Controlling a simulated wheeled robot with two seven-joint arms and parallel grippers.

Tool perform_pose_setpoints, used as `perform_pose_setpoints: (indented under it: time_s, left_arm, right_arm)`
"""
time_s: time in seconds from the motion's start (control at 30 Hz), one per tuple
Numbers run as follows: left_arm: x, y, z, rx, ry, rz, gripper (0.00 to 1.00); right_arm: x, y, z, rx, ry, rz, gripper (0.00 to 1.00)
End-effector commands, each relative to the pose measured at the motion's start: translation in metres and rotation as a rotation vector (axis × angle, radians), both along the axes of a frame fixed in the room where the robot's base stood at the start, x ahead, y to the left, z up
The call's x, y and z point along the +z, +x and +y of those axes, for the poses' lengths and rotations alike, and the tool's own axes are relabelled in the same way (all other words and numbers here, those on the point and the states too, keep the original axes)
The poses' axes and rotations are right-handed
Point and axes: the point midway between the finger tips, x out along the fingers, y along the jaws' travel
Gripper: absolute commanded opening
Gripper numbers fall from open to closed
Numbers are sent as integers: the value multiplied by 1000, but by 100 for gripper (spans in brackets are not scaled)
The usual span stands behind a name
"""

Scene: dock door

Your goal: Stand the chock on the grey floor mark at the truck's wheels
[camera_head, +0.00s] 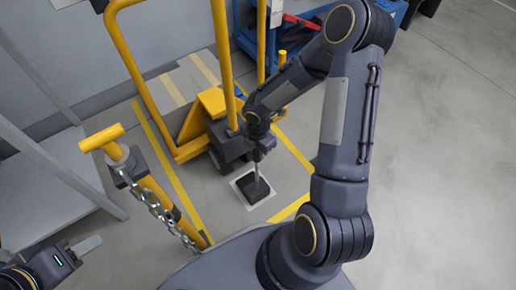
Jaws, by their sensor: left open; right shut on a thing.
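The chock (255,190) is a small black block with a thin upright post above it. My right gripper (261,150) is shut on the top of that post, reaching down from above. The chock is at the grey floor mark (239,198), a pale-edged square that shows around it; I cannot tell if it touches the floor. The yellow truck (132,55) stands just behind, with dark blocky parts (230,143) low at its front, near the mark. My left gripper (62,258) is at the lower left edge, open, partly cut off and far from the chock.
A yellow post with a T-handle (101,138) and a hanging chain (160,208) stands left of the mark. Yellow floor lines (168,165) border the area. A grey rack (50,190) is at the left, a blue cart (308,38) at the back. The floor at right is clear.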

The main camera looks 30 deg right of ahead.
Motion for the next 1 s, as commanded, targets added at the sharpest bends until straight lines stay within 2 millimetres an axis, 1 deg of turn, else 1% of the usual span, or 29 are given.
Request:
perform_pose_setpoints:
  time_s: [0.03, 0.07, 0.2, 0.47, 0.57, 0.67, 0.9, 1.0]
  left_arm:
    - [-2, 0, 0, 0, 0, 0, 44]
    - [-1, 0, 0, 0, 0, 0, 44]
    - [-1, 0, 0, 0, 0, 0, 44]
    - [0, 0, 0, 0, 0, 0, 44]
    - [5, 0, 0, 0, 0, 0, 44]
    - [13, 0, 0, 0, 0, 0, 44]
    - [40, 0, 0, 0, 0, 0, 44]
    - [48, 0, 0, 0, 0, 0, 44]
  right_arm:
    - [-2, 1, 0, 1, 1, -3, 0]
    - [-1, 0, 0, 0, 0, 0, 33]
    - [-1, 0, 0, 0, 0, 0, 51]
    - [-1, 0, 0, 0, 0, 0, 51]
    - [6, 0, 0, 0, 0, -1, 51]
    - [21, 0, 0, -1, 0, -2, 51]
    - [75, 1, 0, -1, 0, -3, 51]
    - [94, 0, 0, 0, 0, -2, 51]
